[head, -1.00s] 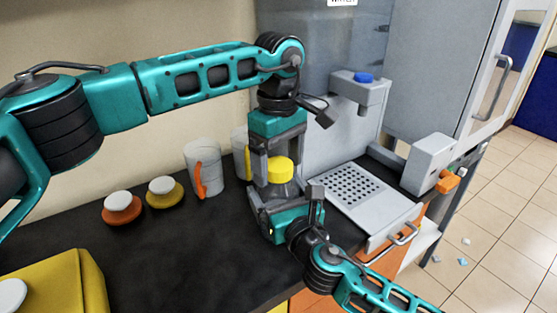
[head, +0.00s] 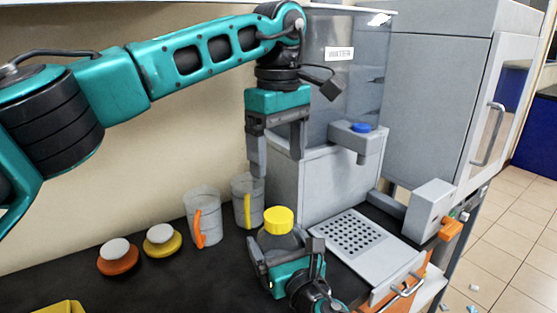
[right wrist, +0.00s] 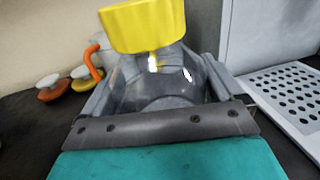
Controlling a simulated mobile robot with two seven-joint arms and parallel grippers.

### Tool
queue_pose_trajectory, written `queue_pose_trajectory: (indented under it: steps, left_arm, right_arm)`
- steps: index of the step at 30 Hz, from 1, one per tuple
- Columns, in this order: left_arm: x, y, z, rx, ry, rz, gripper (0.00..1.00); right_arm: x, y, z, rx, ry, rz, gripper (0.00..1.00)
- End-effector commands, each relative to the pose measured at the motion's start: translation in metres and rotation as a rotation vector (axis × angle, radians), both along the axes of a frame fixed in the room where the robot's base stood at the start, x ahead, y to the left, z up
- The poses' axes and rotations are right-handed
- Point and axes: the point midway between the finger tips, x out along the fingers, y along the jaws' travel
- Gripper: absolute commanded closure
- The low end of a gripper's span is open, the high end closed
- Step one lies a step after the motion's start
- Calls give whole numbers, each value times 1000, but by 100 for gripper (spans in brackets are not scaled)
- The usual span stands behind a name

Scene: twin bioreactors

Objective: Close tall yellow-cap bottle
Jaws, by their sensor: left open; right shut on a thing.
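The bottle (head: 276,243) with the yellow cap (head: 279,220) stands on the dark counter in front of the water dispenser. The cap sits on top of the bottle; in the right wrist view the cap (right wrist: 143,25) looks tilted over the clear bottle (right wrist: 160,80). My right gripper (head: 281,262) is shut around the bottle's body, with a finger on each side. My left gripper (head: 277,165) is open, pointing down, empty and well above the cap. The bottle's lower part is hidden by my right gripper.
Two clear mugs, one with an orange handle (head: 204,217) and one with a yellow handle (head: 247,200), stand behind left. Orange (head: 118,258) and yellow (head: 162,240) knob-topped objects are further left. The dispenser's perforated tray (head: 355,236) is close on the right.

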Motion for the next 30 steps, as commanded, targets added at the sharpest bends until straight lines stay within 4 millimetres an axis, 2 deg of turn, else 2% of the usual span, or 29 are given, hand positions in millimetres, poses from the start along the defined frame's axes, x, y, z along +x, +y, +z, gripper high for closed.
queue_pose_trajectory:
  steps: [4,5,6,13,17,20,30]
  left_arm:
    - [0,0,0,0,0,0,15]
    - [0,0,0,0,0,0,15]
    - [0,0,0,0,0,0,15]
    - [0,0,0,0,0,0,15]
    - [0,0,1,0,0,0,15]
    - [0,0,2,0,0,0,15]
    - [0,0,4,0,0,0,15]
  right_arm:
    - [0,0,-1,-1,1,-1,91]
    - [0,0,-1,-1,1,-1,3]
    - [0,0,-1,-1,1,-1,0]
    - [-1,0,0,0,1,0,0]
    - [-8,-4,-1,-1,2,0,0]
    - [-22,-9,-1,-1,3,1,0]
    - [-89,-37,-2,-2,4,1,0]
